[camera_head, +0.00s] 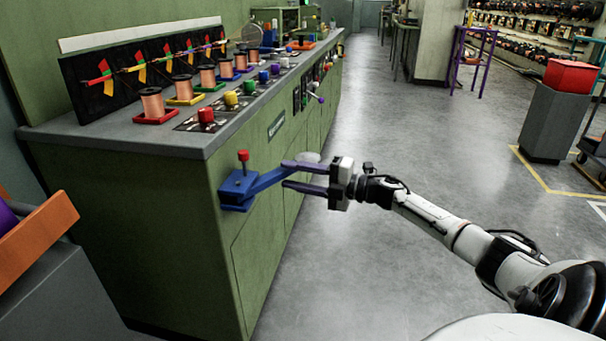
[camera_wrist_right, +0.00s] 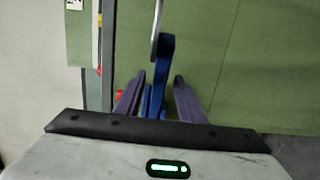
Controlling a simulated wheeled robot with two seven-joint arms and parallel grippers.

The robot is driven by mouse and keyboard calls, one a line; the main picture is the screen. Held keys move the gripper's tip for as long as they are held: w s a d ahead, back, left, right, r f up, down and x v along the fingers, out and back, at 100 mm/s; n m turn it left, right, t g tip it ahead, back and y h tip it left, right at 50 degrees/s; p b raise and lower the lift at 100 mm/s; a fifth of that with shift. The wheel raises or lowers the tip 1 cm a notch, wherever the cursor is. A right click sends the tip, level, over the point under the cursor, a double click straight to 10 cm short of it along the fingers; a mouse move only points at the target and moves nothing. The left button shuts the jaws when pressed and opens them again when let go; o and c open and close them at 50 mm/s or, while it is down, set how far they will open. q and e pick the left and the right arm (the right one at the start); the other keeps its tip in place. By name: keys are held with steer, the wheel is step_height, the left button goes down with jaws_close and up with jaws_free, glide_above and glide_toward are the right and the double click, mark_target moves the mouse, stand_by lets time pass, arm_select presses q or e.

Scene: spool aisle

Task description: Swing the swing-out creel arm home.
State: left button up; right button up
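The swing-out creel arm (camera_head: 264,181) is a blue bar. It sticks out from a blue bracket (camera_head: 238,187) with a red knob (camera_head: 243,156) on the green cabinet's side. A pale grey round piece (camera_head: 307,157) shows by its outer end. My right gripper (camera_head: 284,174) is open, its two purple fingers pointing left at the bar. In the right wrist view the blue bar (camera_wrist_right: 167,60) lies between the fingers, nearer the left one, below a grey curved piece (camera_wrist_right: 157,25). Contact with either finger cannot be told. My left gripper is not in view.
The green cabinet (camera_head: 130,225) carries copper spools (camera_head: 152,103) and coloured knobs on its grey top (camera_head: 120,138). An orange-edged bin (camera_head: 38,236) is at the lower left. The aisle floor (camera_head: 400,110) is clear. A grey stand with a red box (camera_head: 571,76) is at right.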

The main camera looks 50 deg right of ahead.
steer(key=shift+v, duration=1.05)
steer(key=shift+s+d, duration=0.1)
steer(key=shift+s, duration=0.2)
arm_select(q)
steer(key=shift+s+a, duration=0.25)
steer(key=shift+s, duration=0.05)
